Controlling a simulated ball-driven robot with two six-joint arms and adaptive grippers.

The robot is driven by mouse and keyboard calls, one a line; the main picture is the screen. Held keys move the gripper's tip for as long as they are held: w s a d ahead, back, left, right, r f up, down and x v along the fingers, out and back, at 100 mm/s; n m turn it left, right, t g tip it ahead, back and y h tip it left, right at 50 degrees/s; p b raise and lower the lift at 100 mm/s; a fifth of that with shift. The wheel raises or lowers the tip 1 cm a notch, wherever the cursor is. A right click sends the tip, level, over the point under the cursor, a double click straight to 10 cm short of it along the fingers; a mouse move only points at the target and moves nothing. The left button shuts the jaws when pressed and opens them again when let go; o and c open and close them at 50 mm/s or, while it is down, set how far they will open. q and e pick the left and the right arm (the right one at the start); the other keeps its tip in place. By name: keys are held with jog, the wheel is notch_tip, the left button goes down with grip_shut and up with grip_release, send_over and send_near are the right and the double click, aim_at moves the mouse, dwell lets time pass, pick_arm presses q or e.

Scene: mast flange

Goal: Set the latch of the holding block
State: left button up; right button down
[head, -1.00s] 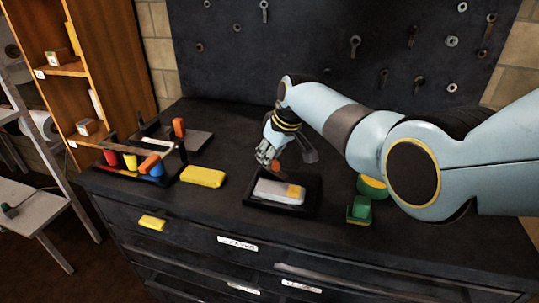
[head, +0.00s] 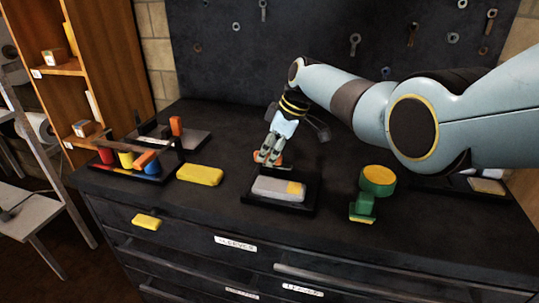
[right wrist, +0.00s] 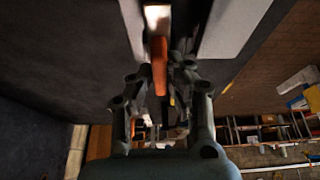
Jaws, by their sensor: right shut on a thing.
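The holding block (head: 262,204) is a black base on the cabinet top, with a grey piece (head: 270,187) with a yellow patch (head: 296,188) lying in it. An orange latch (head: 280,161) is at its back edge, partly hidden by my fingers. My right gripper (head: 266,160) reaches down from behind the block and is shut on the latch. In the right wrist view the orange latch (right wrist: 159,65) stands between the two fingers (right wrist: 160,80). My left gripper is not in view.
A yellow block (head: 200,175) lies left of the holding block. A rack with coloured handles (head: 130,168) stands farther left. A green stand with a yellow top (head: 377,180) is to the right. A dark tool board (head: 300,60) stands behind.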

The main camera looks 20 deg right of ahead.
aim_at(287, 166)
dwell(0.3)
jog(key=c, duration=1.3)
grip_release()
jog(key=v, duration=1.2)
jog(key=shift+w, duration=0.1)
